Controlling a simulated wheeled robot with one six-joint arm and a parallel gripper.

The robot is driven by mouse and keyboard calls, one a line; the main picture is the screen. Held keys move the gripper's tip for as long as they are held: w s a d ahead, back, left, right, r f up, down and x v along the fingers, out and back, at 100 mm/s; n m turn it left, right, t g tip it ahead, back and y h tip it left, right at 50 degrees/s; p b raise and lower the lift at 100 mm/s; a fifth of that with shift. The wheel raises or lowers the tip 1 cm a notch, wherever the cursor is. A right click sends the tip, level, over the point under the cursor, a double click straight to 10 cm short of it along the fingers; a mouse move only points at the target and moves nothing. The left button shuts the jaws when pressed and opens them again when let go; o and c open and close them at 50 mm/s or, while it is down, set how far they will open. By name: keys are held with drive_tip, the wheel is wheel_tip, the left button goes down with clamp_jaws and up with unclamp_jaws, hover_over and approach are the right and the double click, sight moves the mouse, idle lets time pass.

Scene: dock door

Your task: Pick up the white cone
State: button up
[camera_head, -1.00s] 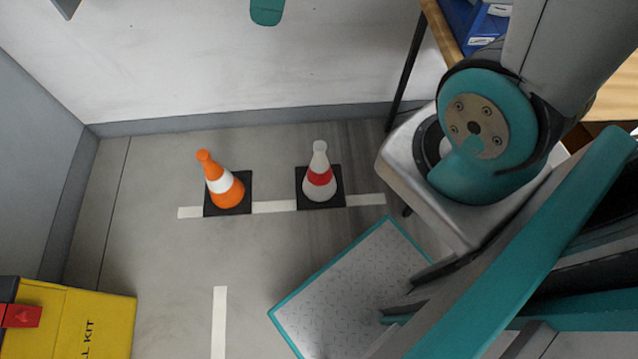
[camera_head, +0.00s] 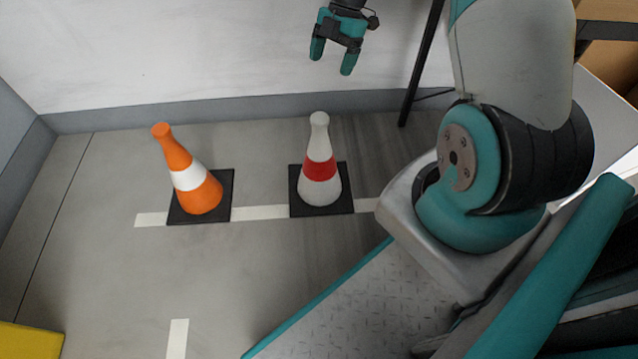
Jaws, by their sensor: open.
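The white cone (camera_head: 320,190) has a red band and a black square base. It stands upright on the grey floor, its base over a white floor line. My gripper (camera_head: 331,62) shows at the top of the picture with its two teal fingers apart and nothing between them. In the picture it is above the cone's tip, clear of it. How far apart they are in depth I cannot tell.
An orange cone (camera_head: 190,180) with a white band stands left of the white cone, on its own black base. A wall (camera_head: 200,60) runs behind both. A dark table leg (camera_head: 420,70) stands to the right. A yellow box (camera_head: 30,341) shows at lower left. Floor in front is clear.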

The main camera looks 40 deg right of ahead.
sight(320, 116)
drive_tip(key=b+x, duration=0.6)
drive_tip(key=x, duration=0.6)
drive_tip(key=shift+s+f, duration=0.1)
drive_tip(key=shift+f, duration=0.15)
drive_tip(key=b+x, duration=0.2)
drive_tip(key=d+b+x, duration=0.1)
drive_tip(key=b+x, duration=0.1)
drive_tip(key=x, duration=0.1)
drive_tip(key=shift+s+f+b, duration=0.15)
drive_tip(key=shift+f+b, duration=0.1)
drive_tip(key=shift+b, duration=0.15)
drive_tip(key=shift+r, duration=0.15)
clamp_jaws()
